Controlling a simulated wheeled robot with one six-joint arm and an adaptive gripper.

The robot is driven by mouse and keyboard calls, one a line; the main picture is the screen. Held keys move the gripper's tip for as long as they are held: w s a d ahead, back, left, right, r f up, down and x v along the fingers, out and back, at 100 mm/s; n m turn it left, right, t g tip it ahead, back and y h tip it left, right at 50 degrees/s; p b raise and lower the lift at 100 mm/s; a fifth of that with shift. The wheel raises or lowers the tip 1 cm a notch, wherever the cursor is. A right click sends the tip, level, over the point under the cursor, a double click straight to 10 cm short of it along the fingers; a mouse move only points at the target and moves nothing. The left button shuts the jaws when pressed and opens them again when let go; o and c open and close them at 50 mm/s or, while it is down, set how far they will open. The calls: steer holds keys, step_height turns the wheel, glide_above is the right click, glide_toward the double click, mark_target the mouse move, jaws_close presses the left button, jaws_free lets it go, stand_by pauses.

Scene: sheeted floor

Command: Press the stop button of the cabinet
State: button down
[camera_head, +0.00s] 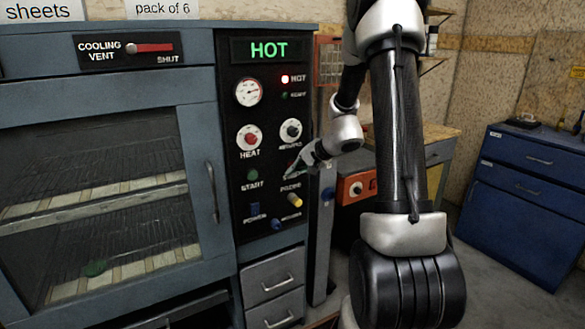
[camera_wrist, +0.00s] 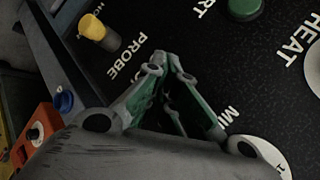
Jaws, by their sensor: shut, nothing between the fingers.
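The cabinet (camera_head: 225,40) stands at the left with a black control panel (camera_head: 268,108) on its right side. My gripper (camera_head: 292,172) is shut and empty, its tips close to the panel, right of the green START button (camera_head: 252,175) and above the yellow PROBE knob (camera_head: 295,201). In the wrist view the shut fingertips (camera_wrist: 168,62) point at the panel between the PROBE label and the START button (camera_wrist: 245,8). The stop button is not clearly visible; my fingers cover that part of the panel. I cannot tell whether the tips touch it.
The HEAT knob (camera_head: 249,138) and the dial (camera_head: 290,130) sit above on the panel. A blue POWER switch (camera_head: 254,209) is below. The lit display (camera_head: 268,50) reads HOT. An orange box (camera_head: 356,188) stands right of the cabinet, and a blue drawer unit (camera_head: 530,180) further right.

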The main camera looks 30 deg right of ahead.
steer(key=shift+s, duration=0.8)
steer(key=shift+s+d, duration=0.1)
steer(key=shift+s, duration=2.4)
